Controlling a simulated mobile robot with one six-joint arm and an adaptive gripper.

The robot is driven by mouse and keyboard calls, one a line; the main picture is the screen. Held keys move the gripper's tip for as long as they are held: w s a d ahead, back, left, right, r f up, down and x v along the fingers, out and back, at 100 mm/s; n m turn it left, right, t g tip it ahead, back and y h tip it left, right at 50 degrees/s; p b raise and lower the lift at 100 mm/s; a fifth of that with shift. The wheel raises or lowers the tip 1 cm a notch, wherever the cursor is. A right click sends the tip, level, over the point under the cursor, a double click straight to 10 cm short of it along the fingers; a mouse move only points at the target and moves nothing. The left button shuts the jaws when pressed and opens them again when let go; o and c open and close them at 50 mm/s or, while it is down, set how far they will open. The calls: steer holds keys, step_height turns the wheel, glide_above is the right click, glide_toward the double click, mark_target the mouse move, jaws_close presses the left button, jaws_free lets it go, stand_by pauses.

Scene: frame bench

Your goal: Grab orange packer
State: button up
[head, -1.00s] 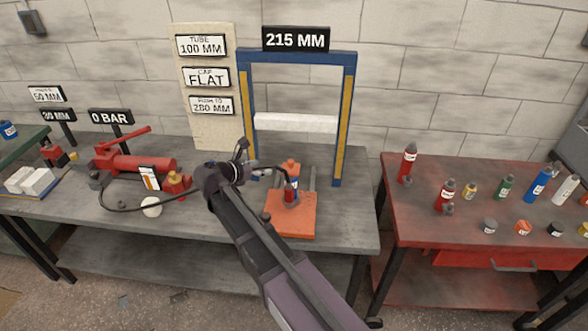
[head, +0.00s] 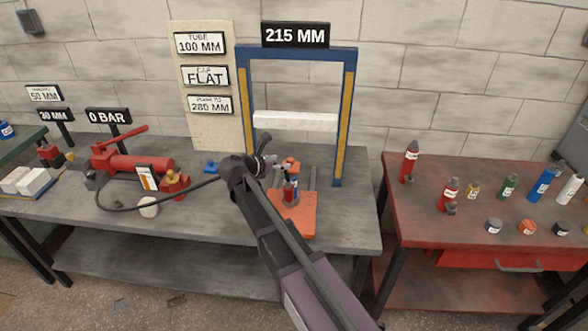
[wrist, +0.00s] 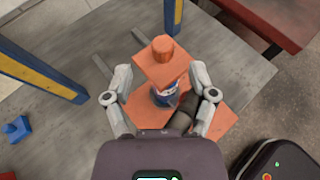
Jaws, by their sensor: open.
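An orange block with a short round knob, which looks like the packer (wrist: 161,66), sits above a cylinder with a blue and white label (wrist: 164,93) under the blue frame. In the head view the orange top (head: 291,164) shows just right of my gripper (head: 272,164). An orange base plate (head: 296,222) lies below the cylinder. In the wrist view my gripper (wrist: 160,84) is open, one finger on each side of the block and cylinder. I cannot tell whether either finger touches. The back of the cylinder is hidden.
The blue frame (head: 350,110) with yellow strips stands behind, crossed by a white bar (head: 295,121). A red pump (head: 135,165) with a black hose lies left. A small blue piece (head: 211,167) is on the bench. A red table (head: 430,225) with bottles stands right.

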mark_target(288, 161)
steer(key=shift+b+x, duration=0.95)
steer(key=shift+x, duration=1.6)
steer(key=shift+s+d, duration=0.1)
steer(key=shift+d, duration=0.1)
jaws_close()
